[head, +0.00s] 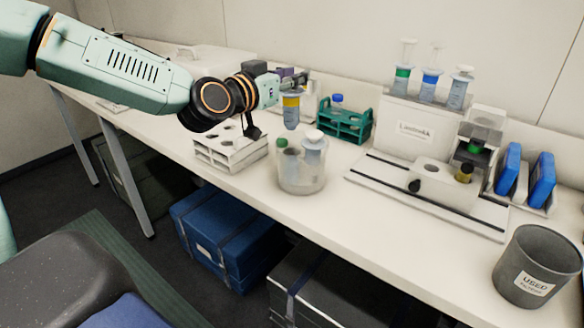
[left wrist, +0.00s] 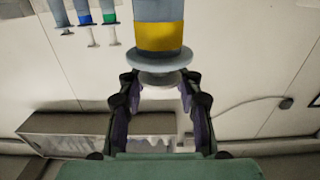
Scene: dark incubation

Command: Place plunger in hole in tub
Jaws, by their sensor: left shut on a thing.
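The plunger (head: 291,112) has a yellow band and a grey-blue lower body. My left gripper (head: 297,82) is shut on its upper end and holds it roughly upright above the bench. In the left wrist view the plunger (left wrist: 158,38) shows its yellow band and round flange, with my left gripper's fingers (left wrist: 160,88) on both sides of the part beyond the flange. The translucent round tub (head: 301,184) stands on the bench below and slightly right of the plunger, apart from it. A green-topped item and white-topped items are in the tub; its holes are hard to make out. My right gripper is not in view.
A white rack (head: 216,155) stands left of the tub, and a green tube rack (head: 345,124) behind it. A white stand (head: 412,118) with three banded plungers and a device are to the right. A grey bin (head: 537,262) stands at the front right.

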